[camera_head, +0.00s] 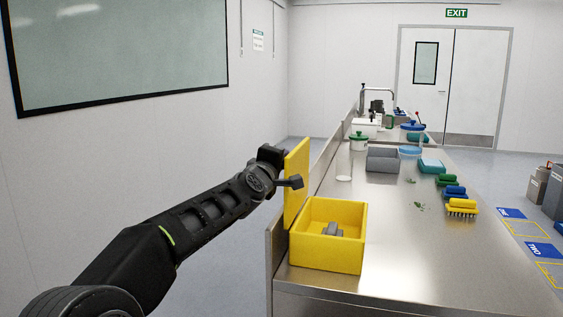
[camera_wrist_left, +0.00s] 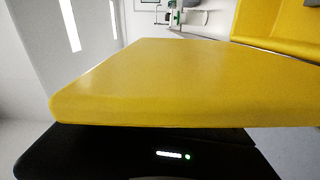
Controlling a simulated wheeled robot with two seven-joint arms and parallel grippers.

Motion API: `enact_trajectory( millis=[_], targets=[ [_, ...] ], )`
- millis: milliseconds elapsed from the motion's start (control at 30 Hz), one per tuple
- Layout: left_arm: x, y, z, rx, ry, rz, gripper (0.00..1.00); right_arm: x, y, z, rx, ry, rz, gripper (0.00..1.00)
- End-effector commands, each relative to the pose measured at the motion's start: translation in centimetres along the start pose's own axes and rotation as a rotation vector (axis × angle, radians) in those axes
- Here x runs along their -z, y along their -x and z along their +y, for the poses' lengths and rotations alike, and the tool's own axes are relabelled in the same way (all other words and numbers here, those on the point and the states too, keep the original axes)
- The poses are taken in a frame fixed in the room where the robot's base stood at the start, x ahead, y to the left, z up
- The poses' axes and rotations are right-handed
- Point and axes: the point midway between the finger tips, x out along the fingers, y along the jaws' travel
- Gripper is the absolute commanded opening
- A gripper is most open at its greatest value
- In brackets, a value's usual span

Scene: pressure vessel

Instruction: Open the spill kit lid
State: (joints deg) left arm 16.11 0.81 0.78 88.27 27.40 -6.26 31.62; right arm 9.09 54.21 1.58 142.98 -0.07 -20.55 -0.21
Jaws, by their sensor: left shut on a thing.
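The spill kit is an open yellow box (camera_head: 328,257) on the near left end of the steel bench. Its yellow lid (camera_head: 298,188) stands upright at the box's left side, swung away from the opening. Grey items (camera_head: 332,229) lie inside the box. My left gripper (camera_head: 284,175) is at the lid's left face and shut on the lid; the exact contact of the fingers is partly hidden. In the left wrist view the lid (camera_wrist_left: 185,85) fills the middle, with the yellow box (camera_wrist_left: 275,28) at top right. My right gripper is not in view.
The steel bench (camera_head: 400,245) is clear right of the box. Farther back are brushes (camera_head: 461,207), a grey bin (camera_head: 382,159), a clear cylinder (camera_head: 344,163) and a green-lidded tub (camera_head: 358,142). A low raised edge (camera_head: 277,250) runs along the bench's left side.

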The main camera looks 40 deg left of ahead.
Motion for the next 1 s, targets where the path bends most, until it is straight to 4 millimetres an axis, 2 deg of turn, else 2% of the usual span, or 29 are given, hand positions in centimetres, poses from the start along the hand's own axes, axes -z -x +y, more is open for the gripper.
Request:
enact_trajectory(
  millis=[200,233,467,767,867,1000],
  targets=[
    [-0.1,-0.1,-0.5,0.007,-0.004,-0.002,0.0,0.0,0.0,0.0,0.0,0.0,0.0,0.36],
    [-0.1,-0.1,-0.5,0.007,-0.004,-0.002,0.15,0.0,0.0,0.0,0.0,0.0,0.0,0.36],
    [-0.1,-0.1,-0.3,0.005,-0.003,-0.002,0.34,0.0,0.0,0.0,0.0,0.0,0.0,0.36],
    [-0.1,0.1,-0.1,0.002,-0.002,-0.002,0.34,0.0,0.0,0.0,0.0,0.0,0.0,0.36],
    [-0.1,0.8,-0.1,0.002,-0.002,-0.002,0.34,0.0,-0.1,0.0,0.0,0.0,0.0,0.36],
    [-0.1,2.7,-0.2,0.001,-0.001,-0.001,0.34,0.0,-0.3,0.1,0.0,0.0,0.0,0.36]
  ],
)
